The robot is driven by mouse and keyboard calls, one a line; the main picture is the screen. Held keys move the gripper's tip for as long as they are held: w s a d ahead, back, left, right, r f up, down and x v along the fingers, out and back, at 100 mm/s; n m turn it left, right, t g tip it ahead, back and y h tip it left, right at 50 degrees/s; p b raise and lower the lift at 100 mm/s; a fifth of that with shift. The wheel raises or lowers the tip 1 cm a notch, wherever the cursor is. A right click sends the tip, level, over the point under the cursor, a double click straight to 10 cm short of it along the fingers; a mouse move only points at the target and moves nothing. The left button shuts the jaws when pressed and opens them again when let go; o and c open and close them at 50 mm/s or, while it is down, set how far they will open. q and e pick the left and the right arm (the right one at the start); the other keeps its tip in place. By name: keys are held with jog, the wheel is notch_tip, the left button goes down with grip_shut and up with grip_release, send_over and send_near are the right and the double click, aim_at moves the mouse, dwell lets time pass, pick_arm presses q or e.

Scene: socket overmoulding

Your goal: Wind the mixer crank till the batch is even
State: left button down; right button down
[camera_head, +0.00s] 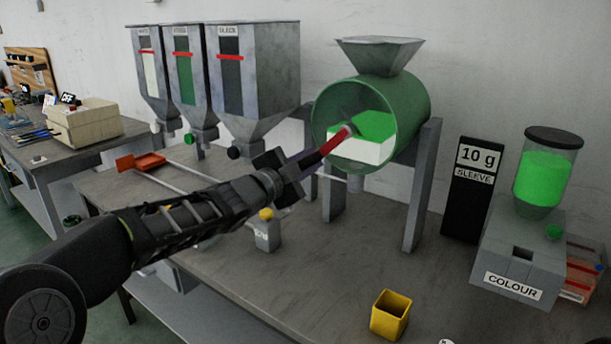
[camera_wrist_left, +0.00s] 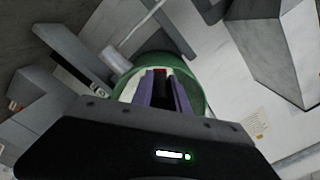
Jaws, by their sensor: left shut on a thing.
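The mixer is a green drum (camera_head: 419,97) on grey posts with a grey hopper (camera_head: 379,55) on top. Through its clear front I see a white block of material (camera_head: 368,151) with bright green (camera_head: 377,126) lying on top, not blended. The crank handle (camera_head: 335,141) is red with a pale end at the drum's front. My left gripper (camera_head: 318,157) is shut on the crank handle; its fingers hide part of it. In the left wrist view the fingers (camera_wrist_left: 161,92) stand before the green drum (camera_wrist_left: 201,88), with a bit of red between them. My right gripper is not in view.
Three grey hoppers (camera_head: 262,75) stand at the back left. A yellow cup (camera_head: 389,314) sits at the front of the table (camera_head: 330,270). The colour dispenser (camera_head: 520,255) and a black 10 g sleeve sign (camera_head: 468,190) stand at right.

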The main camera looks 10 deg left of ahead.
pick_arm(q)
notch_tip(320, 180, up, 2)
jog(key=a+m, duration=0.2)
jog(key=m, duration=0.1)
notch_tip(320, 180, up, 12)
jog(key=m+p, duration=0.4)
jog(key=m, duration=1.2)
send_over(310, 156)
jog(key=shift+s+d+r+m, duration=0.15)
jog(key=shift+d+r+m, duration=0.15)
jog(key=shift+m, duration=0.25)
jog(key=shift+s+d+r+m, duration=0.2)
jog(key=shift+d+m, duration=0.2)
jog(key=shift+m, duration=0.15)
jog(key=c, duration=1.3)
grip_release()
